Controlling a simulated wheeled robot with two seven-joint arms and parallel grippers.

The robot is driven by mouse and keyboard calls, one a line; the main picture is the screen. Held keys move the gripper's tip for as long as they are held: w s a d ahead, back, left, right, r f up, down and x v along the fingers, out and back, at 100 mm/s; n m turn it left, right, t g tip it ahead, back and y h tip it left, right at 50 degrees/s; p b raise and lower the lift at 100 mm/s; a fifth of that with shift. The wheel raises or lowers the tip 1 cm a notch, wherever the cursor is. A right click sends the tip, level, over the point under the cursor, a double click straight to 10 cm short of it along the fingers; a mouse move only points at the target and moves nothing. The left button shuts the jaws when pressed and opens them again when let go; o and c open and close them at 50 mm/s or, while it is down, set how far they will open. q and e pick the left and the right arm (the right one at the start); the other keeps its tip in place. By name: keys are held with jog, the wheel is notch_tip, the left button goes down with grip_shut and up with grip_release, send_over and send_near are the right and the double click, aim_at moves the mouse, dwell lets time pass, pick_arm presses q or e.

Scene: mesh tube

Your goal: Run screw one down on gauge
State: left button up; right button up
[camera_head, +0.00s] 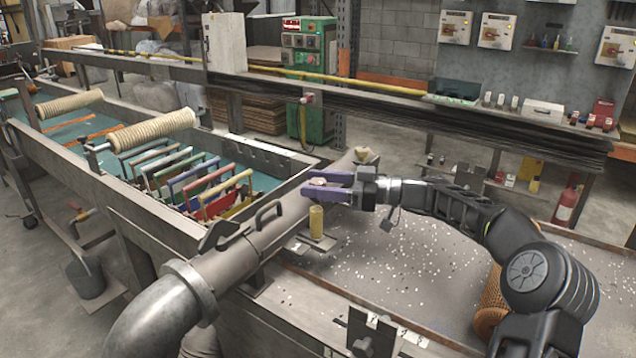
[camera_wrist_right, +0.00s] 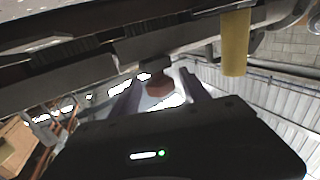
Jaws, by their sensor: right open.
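My right gripper (camera_head: 307,184) reaches in from the right over the pipe, its two purple fingers apart. A small reddish knob (camera_head: 318,182), perhaps the screw, shows between the fingers near their tips. In the right wrist view the reddish knob (camera_wrist_right: 158,88) sits under a dark block, between the open fingers (camera_wrist_right: 160,82). I cannot tell whether a finger touches it. A yellow cylinder (camera_head: 316,222) hangs or stands just below the fingers; it also shows in the right wrist view (camera_wrist_right: 235,42). No part reads clearly as a gauge. My left gripper is not in view.
A large grey pipe (camera_head: 225,268) with a handled hatch runs beneath the gripper. A trough (camera_head: 70,135) with coloured frames and two rollers lies at left. A long grey rail (camera_head: 390,108) passes behind. A speckled flat surface (camera_head: 420,270) lies open below my right arm.

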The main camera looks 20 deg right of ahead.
jog(key=shift+c, duration=0.4)
grip_shut()
jog(key=shift+f+b, duration=0.2)
jog(key=shift+b, duration=0.35)
jog(key=m+t+h+b, duration=0.5)
jog(key=b, duration=1.4)
jog(key=shift+a+f+h+b, duration=0.1)
jog(key=shift+f+h+b, duration=0.05)
jog(key=shift+h+b, duration=0.5)
jog(key=shift+h, duration=0.05)
jog(key=shift+r+m+t+h+b, duration=0.3)
jog(key=shift+m+t+h+b, duration=0.2)
jog(key=shift+m+h+b, duration=0.1)
